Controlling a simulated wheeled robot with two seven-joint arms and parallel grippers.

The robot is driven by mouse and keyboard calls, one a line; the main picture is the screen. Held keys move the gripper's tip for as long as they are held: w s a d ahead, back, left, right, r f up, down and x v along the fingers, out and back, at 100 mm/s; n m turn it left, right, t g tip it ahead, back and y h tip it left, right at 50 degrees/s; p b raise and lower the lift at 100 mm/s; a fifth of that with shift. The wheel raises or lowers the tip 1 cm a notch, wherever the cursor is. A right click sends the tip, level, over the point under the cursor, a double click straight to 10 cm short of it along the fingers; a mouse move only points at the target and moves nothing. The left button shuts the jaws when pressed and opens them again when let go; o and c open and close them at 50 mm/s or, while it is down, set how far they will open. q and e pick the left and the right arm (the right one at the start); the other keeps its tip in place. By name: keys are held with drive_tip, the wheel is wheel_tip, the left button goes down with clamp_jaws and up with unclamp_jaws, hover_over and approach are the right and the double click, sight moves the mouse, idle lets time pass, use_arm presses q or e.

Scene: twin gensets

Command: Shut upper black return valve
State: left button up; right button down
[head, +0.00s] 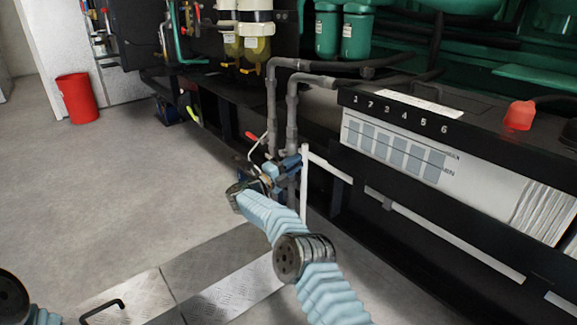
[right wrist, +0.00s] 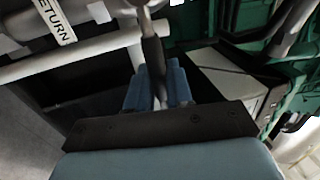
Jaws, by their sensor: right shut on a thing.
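In the right wrist view, the black-sleeved lever of a return valve (right wrist: 153,55) runs down from a metal stem at the top into my right gripper (right wrist: 155,85). Its blue fingers are closed around the lever's lower part, which they partly hide. A white label reading "RETURN" (right wrist: 56,22) is on the pale pipe at upper left. In the head view, my right gripper (head: 287,168) is at the foot of the two grey vertical pipes, and the black lever cannot be made out there. My left gripper is out of view; only part of my left arm shows at lower left.
A red-tipped lever (head: 252,137) sticks up just left of my right gripper. A white upright post (head: 304,185) stands close on its right. The battery cabinet (head: 400,145) fills the right side. Open grey floor (head: 130,190) lies to the left, with a red bin (head: 77,98).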

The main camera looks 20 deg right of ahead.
drive_tip(key=shift+f, duration=0.15)
drive_tip(key=c, duration=1.2)
unclamp_jaws()
drive_tip(key=p+v, duration=0.1)
drive_tip(key=v, duration=1.3)
drive_tip(key=shift+w, duration=0.1)
